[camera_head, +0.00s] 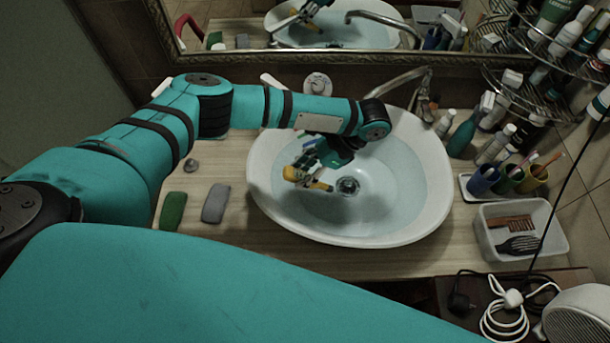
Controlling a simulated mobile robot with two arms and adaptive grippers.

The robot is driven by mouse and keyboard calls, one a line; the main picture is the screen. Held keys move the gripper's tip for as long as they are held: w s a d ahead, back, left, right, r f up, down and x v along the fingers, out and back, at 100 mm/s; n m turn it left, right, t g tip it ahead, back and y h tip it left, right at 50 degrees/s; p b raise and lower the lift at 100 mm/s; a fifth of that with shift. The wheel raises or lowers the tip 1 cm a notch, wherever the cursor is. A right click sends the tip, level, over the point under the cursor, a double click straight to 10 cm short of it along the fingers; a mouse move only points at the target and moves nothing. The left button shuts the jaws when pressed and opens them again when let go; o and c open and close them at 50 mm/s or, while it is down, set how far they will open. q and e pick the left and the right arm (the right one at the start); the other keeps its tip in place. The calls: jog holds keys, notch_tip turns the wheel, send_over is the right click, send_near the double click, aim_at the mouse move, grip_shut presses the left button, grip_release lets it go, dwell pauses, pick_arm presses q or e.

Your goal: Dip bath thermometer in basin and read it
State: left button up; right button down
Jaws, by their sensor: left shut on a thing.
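The white basin (432,205) stands on the wooden counter and holds clear, bluish water. My left arm reaches in from the left, and my left gripper (306,163) is over the left part of the basin. It is shut on a small yellow thing, which looks like the bath thermometer (318,185). The thermometer is tilted, with its lower end toward the drain (348,186). I cannot tell whether its tip touches the water. Its scale is too small to read. Gripper fingers partly hide it. My right gripper is not in view.
A chrome faucet (405,78) curves in behind the basin. A green bar (173,211) and a grey bar (215,203) lie left of it. Coloured cups (483,180), a white tray with combs (485,235) and bottles crowd the right side. A mirror (240,27) is behind.

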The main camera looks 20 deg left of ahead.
pick_arm(q)
jog(key=shift+d, duration=0.1)
dwell(0.3)
jog(key=shift+w+d, duration=0.2)
jog(key=shift+d, duration=0.2)
jog(key=shift+a, duration=0.1)
jog(key=shift+s+a+r+p, duration=0.1)
jog(key=shift+s+a+p, duration=0.1)
jog(key=shift+p, duration=0.25)
jog(key=shift+a, duration=0.25)
jog(key=shift+d, duration=0.15)
jog(key=shift+w+d, duration=0.2)
jog(key=shift+d, duration=0.25)
